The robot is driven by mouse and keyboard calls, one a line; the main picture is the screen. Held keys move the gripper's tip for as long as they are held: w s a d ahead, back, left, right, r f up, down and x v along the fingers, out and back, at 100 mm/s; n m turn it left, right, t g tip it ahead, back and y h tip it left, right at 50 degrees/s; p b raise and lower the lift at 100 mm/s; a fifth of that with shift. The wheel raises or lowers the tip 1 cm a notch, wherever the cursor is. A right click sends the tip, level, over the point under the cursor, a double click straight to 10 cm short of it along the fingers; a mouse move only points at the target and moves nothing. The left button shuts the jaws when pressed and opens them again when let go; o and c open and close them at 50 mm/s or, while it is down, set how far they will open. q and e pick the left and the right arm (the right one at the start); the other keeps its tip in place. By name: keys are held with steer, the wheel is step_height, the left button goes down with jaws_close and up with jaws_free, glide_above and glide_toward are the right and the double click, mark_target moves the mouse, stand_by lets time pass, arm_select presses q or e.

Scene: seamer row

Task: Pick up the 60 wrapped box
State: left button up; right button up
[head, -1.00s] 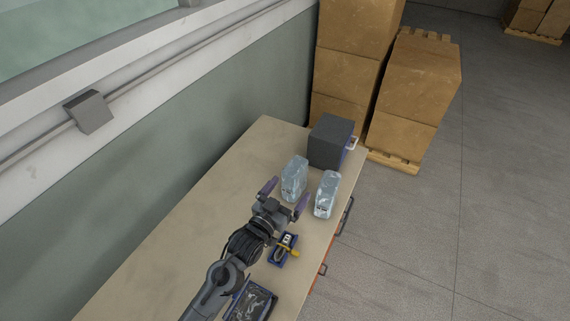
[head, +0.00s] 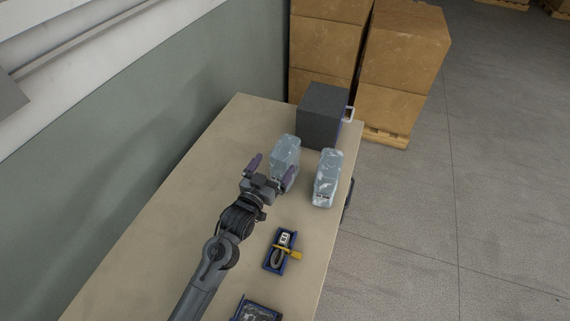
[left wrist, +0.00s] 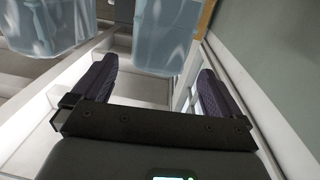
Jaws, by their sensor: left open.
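Two pale, film-wrapped boxes stand upright side by side on the bench. One wrapped box (head: 286,152) is nearer the wall and the other wrapped box (head: 327,180) is nearer the bench's right edge. I cannot read a number on either, so I cannot tell which is the 60. My left gripper (head: 272,170) is open and empty, just in front of the wall-side box. In the left wrist view that box (left wrist: 166,32) is ahead of the spread fingers (left wrist: 157,66), and the other box (left wrist: 42,22) is at upper left. My right gripper is not in view.
A dark grey box (head: 323,115) stands behind the wrapped boxes at the bench's far end. A blue tray with a yellow-handled tool (head: 283,252) and another dark tray (head: 258,310) lie nearer. The bench (head: 160,215) is clear toward the wall. Stacked cartons (head: 402,50) stand beyond.

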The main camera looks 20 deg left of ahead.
mark_target(283, 149)
arm_select(q)
steer(key=shift+w+d+r+b, duration=0.1)
steer(key=shift+w+d+b, duration=0.1)
steer(key=shift+w, duration=1.5)
steer(key=shift+w+d+b, duration=0.1)
steer(key=shift+w+d, duration=0.1)
steer(key=shift+w, duration=1.45)
steer(key=shift+c, duration=0.2)
steer(key=c, duration=1.4)
steer(key=shift+c, duration=1.2)
steer(key=shift+r, duration=0.15)
